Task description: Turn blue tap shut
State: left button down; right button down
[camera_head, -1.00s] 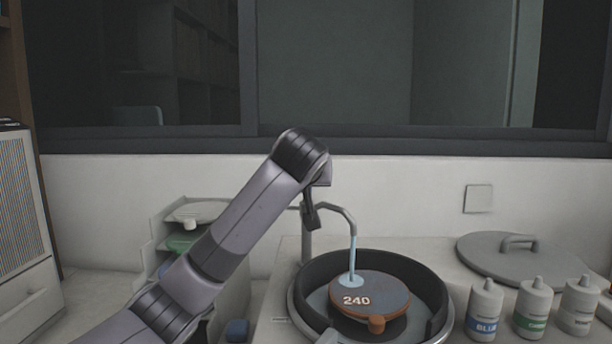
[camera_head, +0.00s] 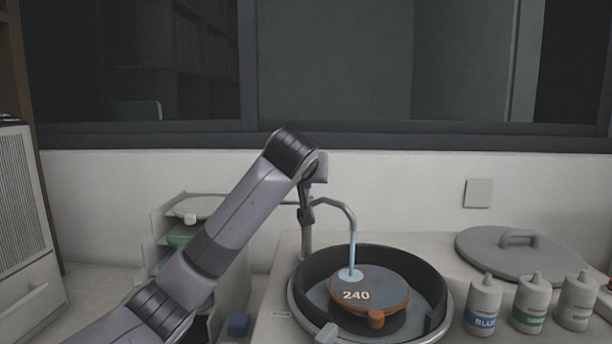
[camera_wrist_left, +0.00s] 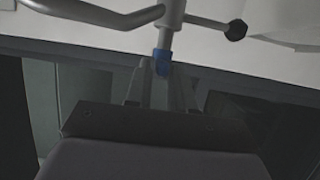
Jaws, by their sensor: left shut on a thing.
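The blue tap handle (camera_wrist_left: 162,62) shows in the left wrist view, on a grey pipe. My left gripper (camera_wrist_left: 160,82) is shut on it, with a finger on either side. The curved spout (camera_head: 345,210) hangs over the bowl. A pale blue stream (camera_head: 352,250) runs from it onto a disc marked 240 (camera_head: 375,288). My right gripper is not in view.
The dark-rimmed bowl (camera_head: 432,280) surrounds the disc. A round grey lid (camera_head: 500,262) lies at the right, behind several labelled bottles (camera_head: 484,300). A tiered rack (camera_head: 165,225) stands behind my left arm. A dark knob (camera_wrist_left: 236,30) sits near the pipe.

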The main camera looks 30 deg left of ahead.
pick_arm(q)
jog(key=shift+w+a+r+m+g+h, duration=0.1)
jog(key=shift+a+m+g+h, duration=0.3)
jog(key=shift+m+h, duration=2.1)
jog(key=shift+w+a+m+g+h, duration=0.1)
jog(key=shift+a+m+g+h, duration=0.3)
jog(key=shift+m+h, duration=2.1)
jog(key=shift+a+r+m+g+h, duration=0.15)
jog(key=shift+a+m+h, duration=0.45)
jog(key=shift+m+h, duration=1.9)
jog(key=shift+w+f+m+g+h, duration=0.15)
jog(key=shift+m+g+h, duration=0.35)
jog(key=shift+g+h, duration=0.4)
jog(key=c, duration=1.2)
grip_release()
jog(key=shift+a, duration=0.15)
jog(key=v, duration=0.7)
